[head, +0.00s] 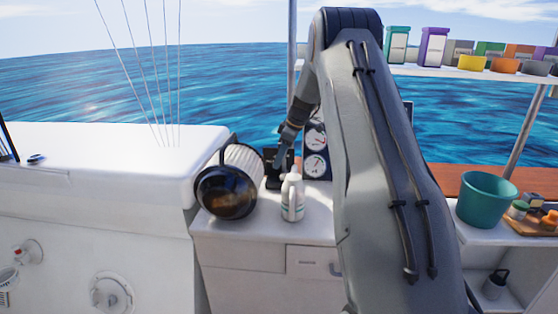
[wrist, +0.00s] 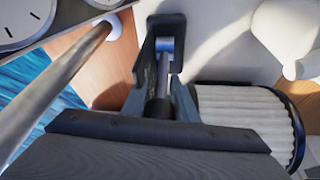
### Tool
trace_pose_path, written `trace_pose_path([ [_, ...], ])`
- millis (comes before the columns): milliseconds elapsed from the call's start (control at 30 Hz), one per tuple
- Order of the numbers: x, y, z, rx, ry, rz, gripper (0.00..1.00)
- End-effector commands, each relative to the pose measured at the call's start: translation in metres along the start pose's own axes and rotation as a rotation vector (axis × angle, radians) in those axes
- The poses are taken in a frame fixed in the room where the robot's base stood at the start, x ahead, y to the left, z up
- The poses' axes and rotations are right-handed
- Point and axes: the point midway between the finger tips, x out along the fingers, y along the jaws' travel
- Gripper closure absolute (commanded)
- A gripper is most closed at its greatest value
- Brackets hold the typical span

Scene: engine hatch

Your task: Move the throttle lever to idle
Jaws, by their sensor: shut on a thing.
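The throttle lever's black base (head: 271,180) stands on the white counter beside the gauge panel in the head view. In the wrist view the lever (wrist: 158,108) shows as a dark rod between my fingers, with a black bracket-like frame (wrist: 166,22) beyond it. My gripper (wrist: 160,100) is shut on the lever. In the head view my gripper (head: 282,152) reaches down to the lever from above, and it partly hides the lever there. The lever's exact angle and any position marks cannot be read.
A ribbed white cylinder with a dark glossy end (head: 226,190) lies close left of the lever. A white bottle (head: 292,198) stands just in front. Round gauges (head: 316,152) are to the right. A metal pole (wrist: 62,82) passes close by my gripper. A teal bucket (head: 486,200) stands farther right.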

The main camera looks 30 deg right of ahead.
Motion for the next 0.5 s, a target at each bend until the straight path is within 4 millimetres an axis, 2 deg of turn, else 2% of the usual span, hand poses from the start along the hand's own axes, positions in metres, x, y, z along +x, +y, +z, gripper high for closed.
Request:
trace_pose_path([
  [33, -0.0067, 0.0041, -0.0032, -0.002, 0.005, 0.012, 1.0],
  [200, -0.0071, 0.0045, -0.0037, -0.002, 0.005, 0.014, 1.0],
  [233, -0.0072, 0.0046, -0.0039, -0.002, 0.006, 0.014, 0.69],
  [500, -0.0038, 0.0025, -0.0023, -0.001, 0.003, 0.008, 0.68],
])
